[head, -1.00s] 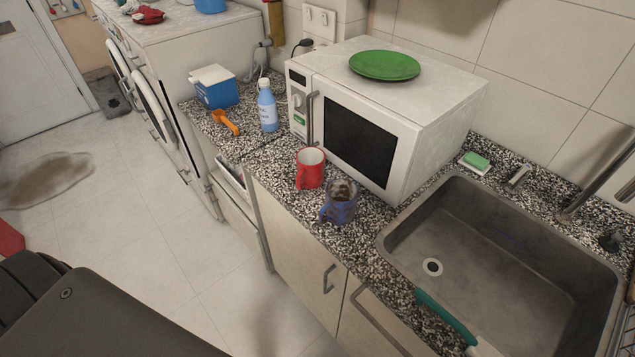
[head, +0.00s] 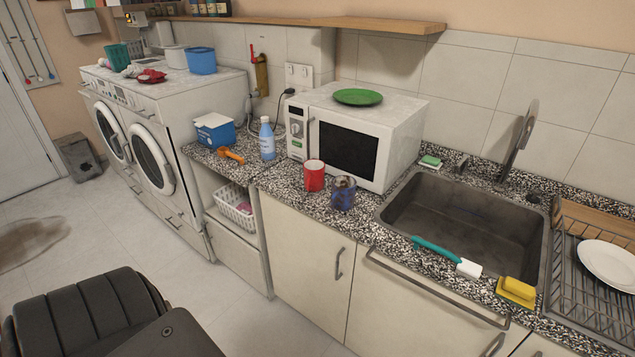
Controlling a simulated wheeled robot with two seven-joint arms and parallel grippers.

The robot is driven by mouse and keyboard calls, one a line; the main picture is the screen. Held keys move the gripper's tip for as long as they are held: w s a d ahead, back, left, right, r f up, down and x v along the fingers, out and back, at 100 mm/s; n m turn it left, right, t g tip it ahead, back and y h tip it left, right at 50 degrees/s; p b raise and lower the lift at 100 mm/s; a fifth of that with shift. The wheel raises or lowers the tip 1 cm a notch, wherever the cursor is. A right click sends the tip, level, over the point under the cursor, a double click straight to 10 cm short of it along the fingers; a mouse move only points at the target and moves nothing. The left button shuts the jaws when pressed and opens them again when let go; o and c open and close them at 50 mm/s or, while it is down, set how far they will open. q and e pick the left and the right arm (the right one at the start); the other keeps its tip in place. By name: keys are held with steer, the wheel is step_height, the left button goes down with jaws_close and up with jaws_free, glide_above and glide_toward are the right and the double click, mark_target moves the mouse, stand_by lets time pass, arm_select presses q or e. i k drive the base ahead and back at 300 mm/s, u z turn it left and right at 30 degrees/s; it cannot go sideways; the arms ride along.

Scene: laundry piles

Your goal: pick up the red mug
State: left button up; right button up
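The red mug (head: 314,176) stands upright on the speckled counter (head: 289,187), in front of the white microwave (head: 362,139). A dark blue mug (head: 343,194) stands close to its right and a little nearer to me, with something brownish at its top. The red mug's near side is clear to see. Neither of my grippers shows in the head view.
A blue-labelled bottle (head: 267,140), an orange scoop (head: 232,155) and a blue box (head: 214,132) stand left of the microwave. The sink (head: 463,222) lies to the right, with a green-handled brush (head: 440,252) on its front edge.

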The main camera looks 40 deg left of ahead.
mark_target(313, 179)
steer(key=u, duration=0.8)
steer(key=i, duration=0.95)
steer(key=u, duration=0.4)
